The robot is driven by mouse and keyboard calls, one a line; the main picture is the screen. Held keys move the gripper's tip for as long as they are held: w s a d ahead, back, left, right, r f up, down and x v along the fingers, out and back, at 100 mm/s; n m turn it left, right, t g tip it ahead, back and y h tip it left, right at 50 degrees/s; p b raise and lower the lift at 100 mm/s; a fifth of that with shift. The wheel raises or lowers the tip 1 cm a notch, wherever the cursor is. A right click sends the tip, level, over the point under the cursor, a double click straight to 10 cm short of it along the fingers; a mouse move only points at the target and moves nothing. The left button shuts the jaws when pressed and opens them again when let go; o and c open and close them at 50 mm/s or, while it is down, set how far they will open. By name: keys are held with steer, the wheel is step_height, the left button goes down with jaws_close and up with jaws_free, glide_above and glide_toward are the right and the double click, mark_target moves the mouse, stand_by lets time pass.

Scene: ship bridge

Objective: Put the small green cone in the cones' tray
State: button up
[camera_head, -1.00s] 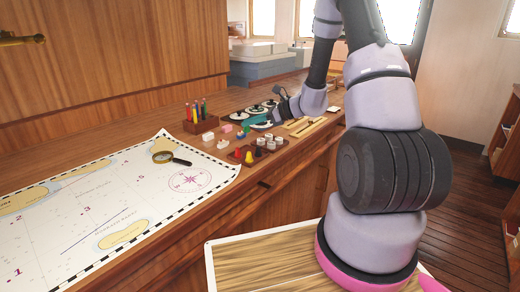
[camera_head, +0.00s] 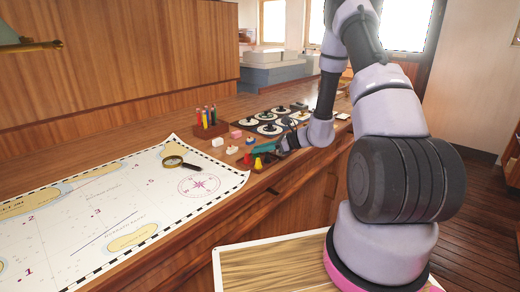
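My gripper (camera_head: 262,147), with teal parts, is low over the counter. It reaches in from the right beside a red cone (camera_head: 247,159) and a yellow cone (camera_head: 258,164). These two cones stand at the near edge of a dark tray (camera_head: 268,166), which appears to be the cones' tray and is partly hidden by my gripper. I cannot make out the small green cone; it may be hidden by my gripper or too small to tell from the teal parts. The fingertips are too small and covered to show whether they are open or shut.
A chart (camera_head: 120,205) with a magnifying glass (camera_head: 180,162) covers the counter's left. A pencil holder (camera_head: 210,129) stands behind small white and pink pieces. A dark tray of round black-and-white pieces (camera_head: 268,129) lies behind my gripper. The counter's back left is clear.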

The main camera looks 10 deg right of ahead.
steer(key=o, duration=0.3)
steer(key=shift+r, duration=0.15)
steer(key=v, duration=1.1)
steer(key=shift+s+d+r, duration=0.15)
steer(key=shift+d+r, duration=0.15)
steer(key=s+a+r+n+g+h, duration=0.2)
steer(key=s+a+r+n, duration=0.2)
steer(key=s+r+n, duration=0.3)
steer(key=s+a+r+n+g+h, duration=0.1)
steer(key=s+a+r+n+g, duration=0.25)
steer(key=r, duration=0.65)
steer(key=s+d+r+n+t+h, duration=0.3)
steer(key=s+r+n+t+h, duration=0.3)
steer(key=s+r+n, duration=0.3)
steer(key=s+r, duration=0.3)
steer(key=s, duration=0.1)
steer(key=shift+s+h, duration=0.4)
steer(key=shift+r, duration=0.15)
